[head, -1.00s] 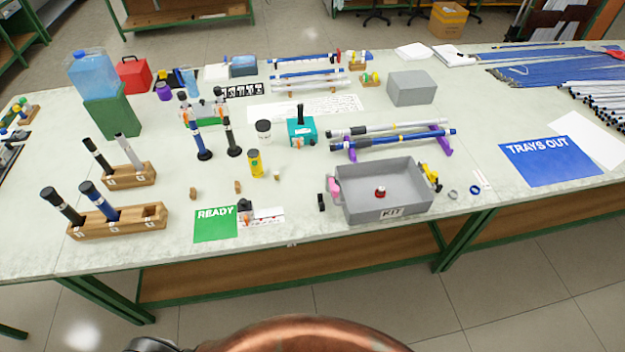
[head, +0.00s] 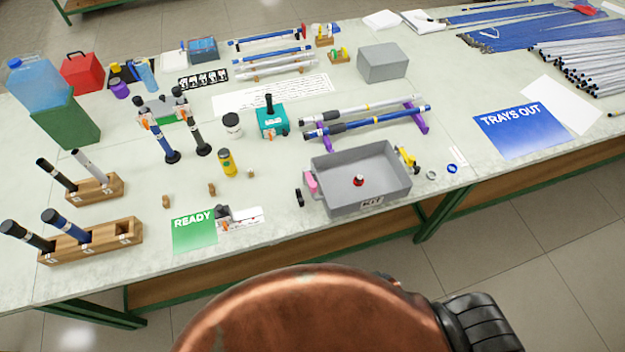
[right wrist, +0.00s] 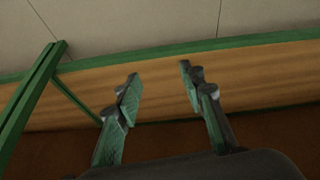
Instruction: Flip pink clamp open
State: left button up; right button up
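The pink clamp (head: 311,182) sits at the left end wall of the grey KIT tray (head: 340,199). It is small in the head view, and I cannot tell whether it is open or closed. A yellow clamp (head: 408,159) sits at the tray's right end. A small red and black piece (head: 359,180) is on the tray floor. My right gripper (right wrist: 160,85) shows in the right wrist view with its two fingers apart and nothing between them. It faces the wooden shelf and green frame of the table, away from the clamp. My left gripper is in neither current view.
A small black block (head: 299,197) stands left of the pink clamp. The green READY card (head: 194,231) lies farther left, near the table's front edge. Rods rest on purple stands (head: 417,117) behind the tray. Wooden holders (head: 90,243) with upright rods stand at the left.

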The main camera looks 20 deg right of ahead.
aim_at(316, 187)
jog(key=w+a+r+t+p, duration=0.15)
jog(key=w+r, duration=0.35)
jog(key=r, duration=0.6)
jog(key=w+a+r+t+p, duration=0.15)
jog(key=w+r, duration=0.35)
jog(key=r, duration=0.6)
jog(key=w+a+r+t+p, duration=0.15)
jog(key=w+r, duration=0.35)
jog(key=r, duration=0.6)
jog(key=w+a+r+n+t+y, duration=0.25)
jog(key=w+a+r+y, duration=0.25)
jog(key=w+a+r, duration=0.4)
pick_arm(q)
notch_tip(316, 187, up, 6)
jog(key=s, duration=0.2)
jog(key=shift+s+p, duration=0.3)
jog(key=shift+p, duration=0.15)
pick_arm(e)
jog(key=shift+t, duration=0.4)
jog(key=w+a+f, duration=0.1)
jog(key=w, duration=0.1)
jog(key=w+a+f, duration=0.1)
jog(key=f, duration=0.1)
jog(key=w+a+f, duration=0.1)
jog(key=w+f, duration=0.1)
jog(key=shift+w+a, duration=0.15)
jog(key=shift+w, duration=0.2)
